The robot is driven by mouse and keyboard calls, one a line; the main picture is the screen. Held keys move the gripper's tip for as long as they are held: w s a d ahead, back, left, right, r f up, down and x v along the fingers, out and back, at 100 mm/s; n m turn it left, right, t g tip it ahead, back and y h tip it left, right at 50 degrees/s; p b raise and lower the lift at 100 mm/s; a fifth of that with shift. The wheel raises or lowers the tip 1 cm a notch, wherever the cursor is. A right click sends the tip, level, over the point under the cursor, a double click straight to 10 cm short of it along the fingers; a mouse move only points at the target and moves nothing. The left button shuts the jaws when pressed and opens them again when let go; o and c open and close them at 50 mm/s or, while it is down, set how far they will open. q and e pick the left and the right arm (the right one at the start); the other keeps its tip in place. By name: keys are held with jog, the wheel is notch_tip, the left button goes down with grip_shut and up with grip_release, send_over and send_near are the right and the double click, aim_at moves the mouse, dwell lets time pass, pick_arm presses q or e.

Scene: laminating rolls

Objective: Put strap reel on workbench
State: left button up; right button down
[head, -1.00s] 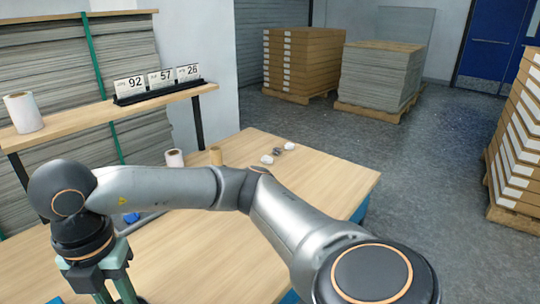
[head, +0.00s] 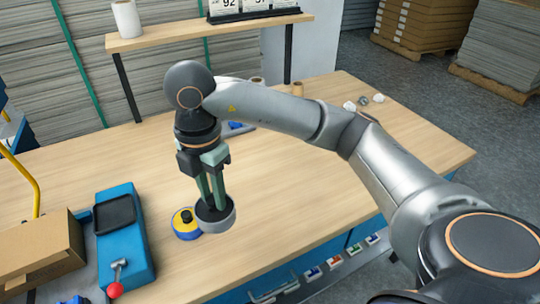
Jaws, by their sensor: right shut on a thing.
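My right gripper (head: 212,200) points down over the workbench (head: 270,190) and is shut on a round grey reel with a dark top, the strap reel (head: 222,221). The fingers reach into the top of the reel. The reel is at or just above the bench surface; I cannot tell whether it touches. A blue and yellow round roll (head: 184,230) with a dark centre is right beside it on the left, partly overlapped by it in this view. My left gripper is not in view.
A blue device with a red-knobbed lever (head: 125,240) and a cardboard box (head: 40,250) are at the left. A shelf (head: 180,35) with a white roll (head: 126,18) runs along the back. Small white items (head: 350,106) lie far right. The bench's middle is clear.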

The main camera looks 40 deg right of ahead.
jog(key=w+d+f, duration=0.2)
jog(key=d+f, duration=0.1)
jog(key=f, duration=0.1)
jog(key=w+d+f, duration=0.2)
jog(key=d+f, duration=0.2)
jog(key=w+d+f, duration=0.3)
jog(key=d+f, duration=0.1)
jog(key=shift+w+d, duration=0.1)
jog(key=shift+d, duration=0.1)
jog(key=shift+f, duration=0.4)
jog(key=c, duration=0.6)
grip_release()
jog(key=shift+f, duration=0.15)
notch_tip(320, 180, up, 12)
jog(key=shift+r, duration=0.2)
